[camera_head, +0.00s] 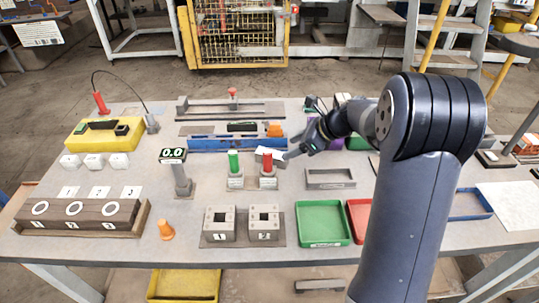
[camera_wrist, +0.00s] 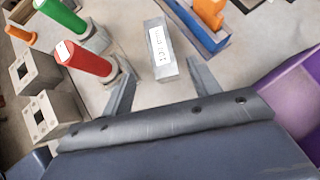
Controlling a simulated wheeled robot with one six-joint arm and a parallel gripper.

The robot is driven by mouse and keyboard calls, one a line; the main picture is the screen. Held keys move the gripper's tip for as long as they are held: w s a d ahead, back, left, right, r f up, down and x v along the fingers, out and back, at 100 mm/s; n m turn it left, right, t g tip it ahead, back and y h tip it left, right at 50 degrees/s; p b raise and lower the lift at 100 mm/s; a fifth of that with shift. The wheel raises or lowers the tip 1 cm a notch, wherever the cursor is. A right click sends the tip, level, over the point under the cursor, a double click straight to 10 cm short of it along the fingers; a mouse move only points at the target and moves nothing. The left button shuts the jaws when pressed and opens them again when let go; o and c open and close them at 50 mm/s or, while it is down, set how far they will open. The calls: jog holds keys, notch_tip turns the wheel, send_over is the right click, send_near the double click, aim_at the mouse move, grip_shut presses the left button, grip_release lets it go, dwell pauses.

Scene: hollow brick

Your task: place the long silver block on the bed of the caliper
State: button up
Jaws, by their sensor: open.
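A silver block (camera_wrist: 161,52) with a white printed label lies on the table in the wrist view. It also shows in the head view (camera_head: 270,152), just behind the red post and partly hidden by it. My gripper (camera_wrist: 162,72) is open, with one finger on each side of the block's near end; I cannot tell whether they touch it. In the head view my gripper (camera_head: 292,152) is low at the right end of the block. A long grey device (camera_head: 215,116) with a red knob, which looks like the caliper, lies at the back of the table.
Green (camera_head: 234,163) and red (camera_head: 268,164) posts stand on small bases close to my gripper. A blue rail (camera_head: 215,145) with an orange piece lies behind the block. A grey tray (camera_head: 331,179) and a green tray (camera_head: 323,224) are nearer. A 0.0 display (camera_head: 173,156) stands left.

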aim_at(275, 154)
jog(key=x, duration=0.7)
jog(key=shift+w+a+f, duration=0.2)
jog(key=shift+w+a, duration=0.05)
jog(key=shift+a, duration=0.05)
grip_shut()
dwell(0.4)
